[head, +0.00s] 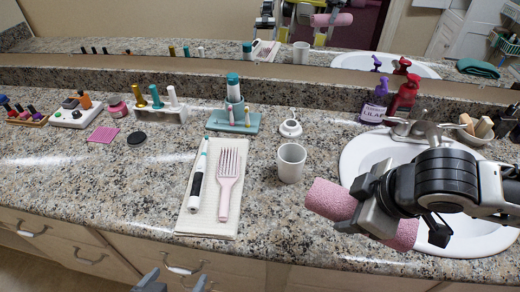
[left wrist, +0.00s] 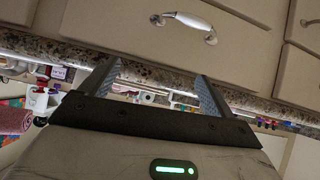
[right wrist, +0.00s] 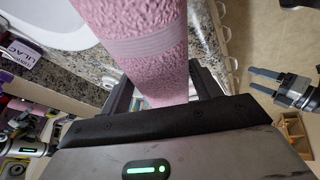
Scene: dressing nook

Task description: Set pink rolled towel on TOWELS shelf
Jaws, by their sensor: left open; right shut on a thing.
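The pink rolled towel (head: 330,200) is held crosswise above the front edge of the sink, with an end showing on each side of my right gripper (head: 368,208). It fills the upper middle of the right wrist view (right wrist: 140,45), between the fingers of that shut gripper. My left gripper (head: 175,284) is open and empty, low in front of the drawers; only its fingertips show in the head view. In the left wrist view its spread fingers (left wrist: 155,85) point at a drawer front. I see no shelf marked TOWELS.
The granite counter (head: 270,215) holds a white cup (head: 291,162), a pink brush (head: 228,184) on a folded cloth (head: 206,226), and several bottles and stands. The white sink (head: 362,148) is under my right arm. Drawer handles (head: 90,257) stick out at the front. A mirror runs behind.

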